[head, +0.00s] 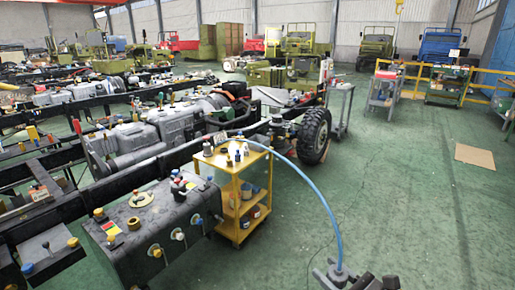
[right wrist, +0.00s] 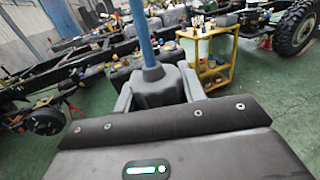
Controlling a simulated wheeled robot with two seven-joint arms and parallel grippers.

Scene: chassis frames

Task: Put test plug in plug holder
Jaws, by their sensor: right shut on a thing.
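My right gripper (head: 343,274) is at the bottom edge of the head view, partly cut off. It is shut on a dark grey piece, likely the test plug (right wrist: 158,85), seen between the fingers in the right wrist view. A blue hose (head: 328,210) rises from it and arcs left to the yellow cart; the hose also shows in the right wrist view (right wrist: 145,40). The held end is well apart from the cart and the black tank (head: 150,235). I cannot tell which part is the plug holder. My left gripper is not in view.
The yellow cart (head: 236,208) carries small bottles and fittings on top. The black tank left of it has several coloured caps and plugs. Long chassis frames fill the left, with a wheel (head: 315,136) behind the cart. Open green floor (head: 410,200) lies to the right.

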